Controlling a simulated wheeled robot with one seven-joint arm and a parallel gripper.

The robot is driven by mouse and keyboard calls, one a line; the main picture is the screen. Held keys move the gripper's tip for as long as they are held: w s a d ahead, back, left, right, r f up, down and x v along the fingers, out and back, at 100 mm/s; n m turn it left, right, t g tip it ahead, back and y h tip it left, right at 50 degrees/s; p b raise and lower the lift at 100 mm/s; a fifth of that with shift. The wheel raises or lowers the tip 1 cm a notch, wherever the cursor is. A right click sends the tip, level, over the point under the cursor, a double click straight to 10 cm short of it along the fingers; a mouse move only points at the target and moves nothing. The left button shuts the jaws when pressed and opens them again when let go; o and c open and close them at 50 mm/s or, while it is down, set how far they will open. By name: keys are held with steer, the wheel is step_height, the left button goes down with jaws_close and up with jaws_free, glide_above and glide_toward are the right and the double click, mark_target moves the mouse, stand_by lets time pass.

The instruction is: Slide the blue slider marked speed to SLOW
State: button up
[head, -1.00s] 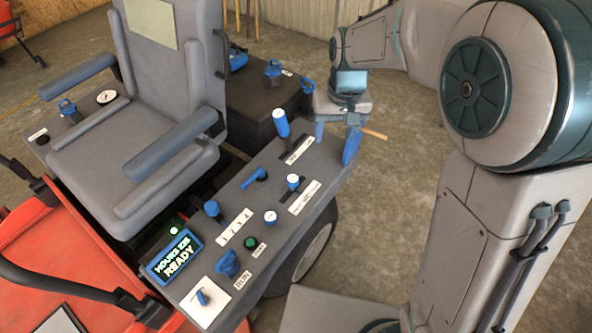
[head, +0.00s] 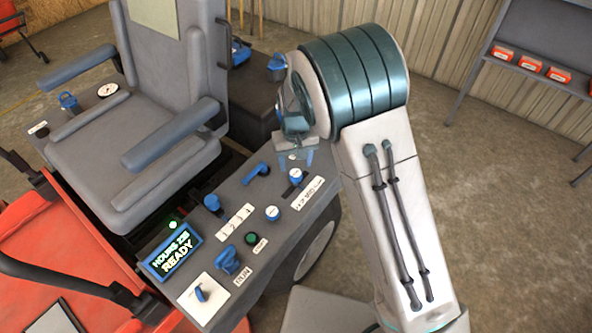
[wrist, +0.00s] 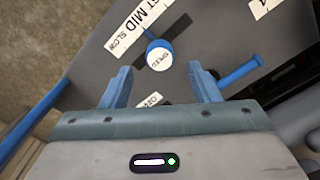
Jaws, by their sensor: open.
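The blue slider marked SPEED (head: 295,176) stands on the grey console, with a white top and a slot beside a white label strip (head: 309,193). My gripper (head: 296,158) is above the console, close to the slider. In the wrist view my open fingers (wrist: 161,88) point toward the knob, one on each side of its line. The knob shows just beyond the tips, apparently untouched.
A blue lever (head: 257,172) lies left of the slider and shows in the wrist view (wrist: 240,72). A white-topped knob (head: 272,213), a green button (head: 252,239) and a lit display (head: 172,252) are nearer. A seat (head: 150,120) stands to the left.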

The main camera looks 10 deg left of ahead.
mark_target(295, 173)
steer(key=shift+f, duration=2.1)
jaws_close()
steer(key=w, duration=0.1)
steer(key=w+d, duration=0.1)
steer(key=w, duration=0.2)
steer(key=shift+d+b, duration=0.3)
steer(key=shift+w+d+r, duration=0.1)
steer(key=shift+w, duration=0.15)
jaws_free()
steer(key=shift+w, duration=0.1)
